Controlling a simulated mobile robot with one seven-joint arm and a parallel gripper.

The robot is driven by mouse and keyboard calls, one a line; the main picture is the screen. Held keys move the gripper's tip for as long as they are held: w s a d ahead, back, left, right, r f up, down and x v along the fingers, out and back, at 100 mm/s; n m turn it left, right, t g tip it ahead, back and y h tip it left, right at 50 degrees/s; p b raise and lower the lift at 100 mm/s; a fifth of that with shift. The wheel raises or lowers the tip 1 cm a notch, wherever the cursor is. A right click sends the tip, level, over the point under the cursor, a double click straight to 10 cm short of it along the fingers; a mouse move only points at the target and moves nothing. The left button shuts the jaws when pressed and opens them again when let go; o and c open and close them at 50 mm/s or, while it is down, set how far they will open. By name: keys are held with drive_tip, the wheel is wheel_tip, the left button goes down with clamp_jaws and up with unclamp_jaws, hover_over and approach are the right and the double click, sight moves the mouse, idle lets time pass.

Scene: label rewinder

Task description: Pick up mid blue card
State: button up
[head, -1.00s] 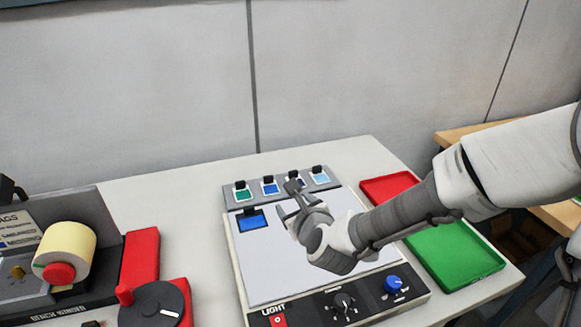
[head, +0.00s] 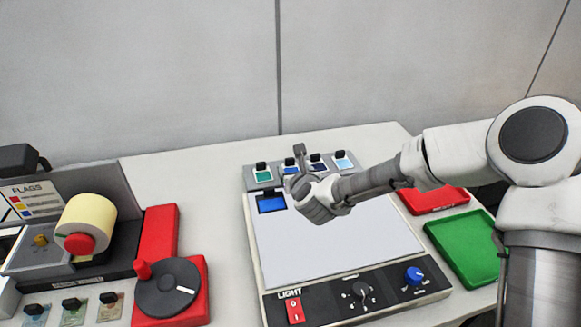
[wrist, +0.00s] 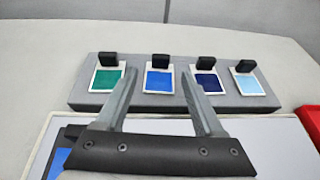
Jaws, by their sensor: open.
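The mid blue card (wrist: 159,81) stands second from the left in a grey rack (wrist: 88,98), with a black grip tab on top. In the head view the card (head: 288,169) is partly hidden by my gripper (head: 300,152). My gripper (wrist: 159,78) is open and empty. In the wrist view its fingertips show on either side of the mid blue card, one left and one right. I cannot tell how far in front of the card they are. Green (wrist: 108,80), dark blue (wrist: 207,83) and light blue (wrist: 249,84) cards share the rack.
A white light panel (head: 335,245) with a blue framed patch (head: 271,203) lies in front of the rack. Red (head: 435,199) and green (head: 465,248) trays stand at right. The label rewinder (head: 60,262), with its crank (head: 168,288), is at left.

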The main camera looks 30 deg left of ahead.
sight(290, 162)
drive_tip(key=shift+x, duration=2.7)
clamp_jaws()
